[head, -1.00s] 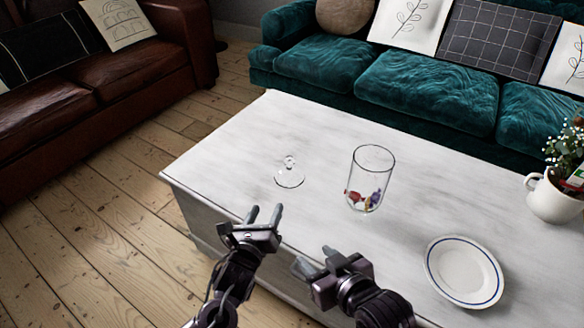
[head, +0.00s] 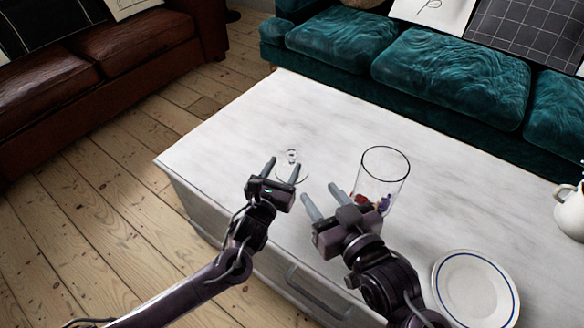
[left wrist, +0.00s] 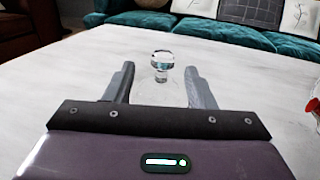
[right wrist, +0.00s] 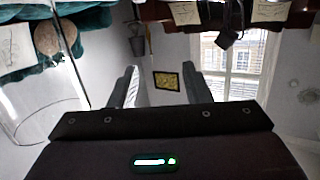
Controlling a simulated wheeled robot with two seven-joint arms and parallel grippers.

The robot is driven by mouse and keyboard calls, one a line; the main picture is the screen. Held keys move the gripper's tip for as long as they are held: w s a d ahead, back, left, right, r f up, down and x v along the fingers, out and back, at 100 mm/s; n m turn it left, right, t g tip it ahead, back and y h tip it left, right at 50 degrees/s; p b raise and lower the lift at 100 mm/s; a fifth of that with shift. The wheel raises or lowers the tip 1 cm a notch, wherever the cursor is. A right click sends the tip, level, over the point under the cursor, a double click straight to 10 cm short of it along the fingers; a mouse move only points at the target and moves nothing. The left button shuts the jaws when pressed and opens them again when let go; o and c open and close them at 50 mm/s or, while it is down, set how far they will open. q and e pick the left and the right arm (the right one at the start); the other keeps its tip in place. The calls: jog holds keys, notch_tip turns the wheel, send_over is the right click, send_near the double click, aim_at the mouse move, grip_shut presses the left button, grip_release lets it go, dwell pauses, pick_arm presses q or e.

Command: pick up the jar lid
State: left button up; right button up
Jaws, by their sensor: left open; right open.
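The clear glass jar lid (head: 292,157) with a round knob lies on the white table, just beyond my left gripper's fingertips. In the left wrist view its knob (left wrist: 162,62) shows between and beyond the two fingers. My left gripper (head: 283,168) is open and empty, pointing at the lid. My right gripper (head: 321,198) is open and empty, just left of the clear glass jar (head: 384,170). The jar stands upright with small red and purple pieces in its bottom; its lower part is partly hidden by my right gripper. The jar also shows at the left of the right wrist view (right wrist: 40,85).
The white table (head: 250,125) has free room behind and left of the lid. A blue-rimmed plate (head: 475,290) lies at the front right. A white pot (head: 570,212) stands at the right edge. A teal sofa (head: 440,75) is behind the table.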

aim_at(290, 160)
pick_arm(q)
jog(key=shift+b+x, duration=0.55)
jog(key=shift+x, duration=0.5)
jog(key=b+x, duration=0.1)
jog(key=x, duration=0.1)
jog(key=shift+w+d+f, duration=0.2)
jog(key=shift+w+d, duration=0.1)
jog(key=shift+w, duration=0.15)
jog(key=shift+r, duration=0.1)
grip_shut()
pick_arm(e)
notch_tip(290, 160, up, 16)
jog(key=s+d+t+y, duration=0.1)
jog(key=t+y, duration=0.2)
jog(key=t, duration=0.5)
jog(key=shift+d, duration=0.35)
